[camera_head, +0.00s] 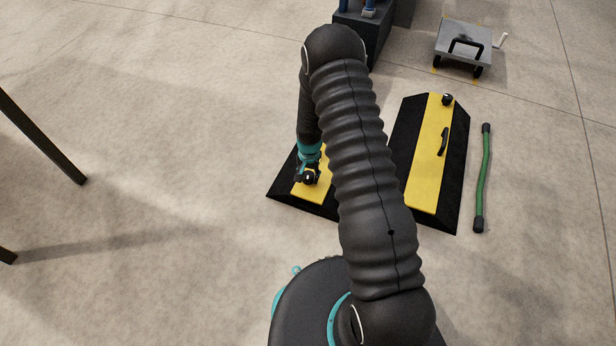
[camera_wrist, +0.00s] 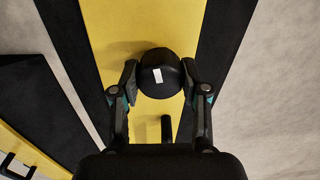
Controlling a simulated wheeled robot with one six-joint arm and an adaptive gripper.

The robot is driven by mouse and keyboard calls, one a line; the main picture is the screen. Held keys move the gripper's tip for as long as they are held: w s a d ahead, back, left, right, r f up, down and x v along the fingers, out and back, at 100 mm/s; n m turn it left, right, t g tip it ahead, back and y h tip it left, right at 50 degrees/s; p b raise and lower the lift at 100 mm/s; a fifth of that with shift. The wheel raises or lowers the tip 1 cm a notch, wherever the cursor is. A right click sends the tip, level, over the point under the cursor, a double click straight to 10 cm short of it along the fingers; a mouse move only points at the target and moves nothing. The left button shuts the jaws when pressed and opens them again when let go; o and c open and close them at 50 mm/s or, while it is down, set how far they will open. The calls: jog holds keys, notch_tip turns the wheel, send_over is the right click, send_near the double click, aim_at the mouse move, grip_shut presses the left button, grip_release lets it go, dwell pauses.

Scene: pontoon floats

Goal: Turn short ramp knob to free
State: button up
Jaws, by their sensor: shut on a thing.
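The short ramp, black with a yellow top strip (camera_head: 307,192), lies on the floor left of centre in the head view, partly hidden behind my arm. Its yellow strip (camera_wrist: 140,30) fills the middle of the wrist view. The knob (camera_wrist: 172,88) is round and black, with a small white mark on its top. My gripper (camera_wrist: 162,88) is over the strip, one finger on each side of the knob, shut on it. In the head view my gripper (camera_head: 308,174) is low over the near end of the ramp. A black handle (camera_wrist: 166,128) stands on the strip below the knob in the wrist view.
A longer black-and-yellow ramp (camera_head: 425,178) lies to the right, with a black knob (camera_head: 447,99) and handle (camera_head: 442,141). A green bar (camera_head: 484,175) lies right of it. A grey cart (camera_head: 463,42) stands at the back. Floor to the left is open.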

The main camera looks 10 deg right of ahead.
aim_at(309, 175)
jog(key=shift+w+m, duration=0.1)
jog(key=shift+m, duration=1.2)
jog(key=shift+b, duration=0.3)
jog(key=o, duration=1.1)
jog(key=shift+o, duration=0.2)
notch_tip(309, 175, up, 12)
